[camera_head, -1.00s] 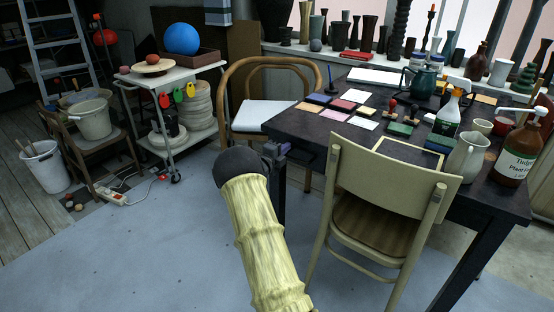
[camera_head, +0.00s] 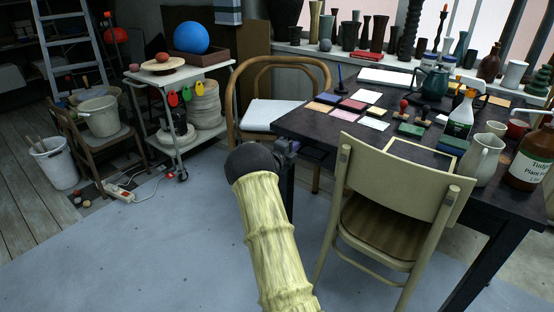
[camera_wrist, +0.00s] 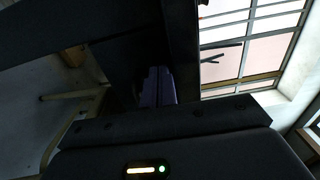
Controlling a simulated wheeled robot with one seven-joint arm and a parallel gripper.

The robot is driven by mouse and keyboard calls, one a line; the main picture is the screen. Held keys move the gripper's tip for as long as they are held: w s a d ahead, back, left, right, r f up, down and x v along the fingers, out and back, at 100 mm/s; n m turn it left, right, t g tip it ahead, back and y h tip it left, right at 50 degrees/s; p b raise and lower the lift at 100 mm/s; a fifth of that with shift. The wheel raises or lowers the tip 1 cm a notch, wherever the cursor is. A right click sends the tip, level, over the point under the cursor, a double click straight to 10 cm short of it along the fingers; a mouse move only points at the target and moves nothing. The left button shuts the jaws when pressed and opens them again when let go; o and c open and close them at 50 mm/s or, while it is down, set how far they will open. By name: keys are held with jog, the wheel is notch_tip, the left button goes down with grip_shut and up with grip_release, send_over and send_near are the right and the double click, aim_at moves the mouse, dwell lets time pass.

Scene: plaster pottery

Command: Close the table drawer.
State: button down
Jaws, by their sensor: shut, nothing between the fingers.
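The dark table (camera_head: 400,150) stands right of centre, with its left corner beside my arm's end. Under its left edge, a dark shape (camera_head: 312,154) looks like the drawer front; the arm and shadow hide most of it, and I cannot tell how far it is open. My gripper (camera_head: 288,147) is small and partly hidden behind my dark wrist, close to the table corner. In the wrist view its two purplish fingers (camera_wrist: 157,88) lie together, empty, beneath a dark overhanging surface (camera_wrist: 90,30). I cannot tell whether they touch the drawer.
A cream chair (camera_head: 395,200) stands against the table's near side. A bentwood chair (camera_head: 270,113) stands behind its left corner. Tiles, bottles and a pitcher (camera_head: 478,160) crowd the tabletop. A white trolley (camera_head: 185,85) stands at the left. The blue-grey floor (camera_head: 130,250) is clear in front.

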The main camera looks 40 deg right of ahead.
jog(key=p+v, duration=0.2)
jog(key=v, duration=1.1)
jog(key=shift+w+a, duration=0.25)
jog(key=shift+f, duration=0.15)
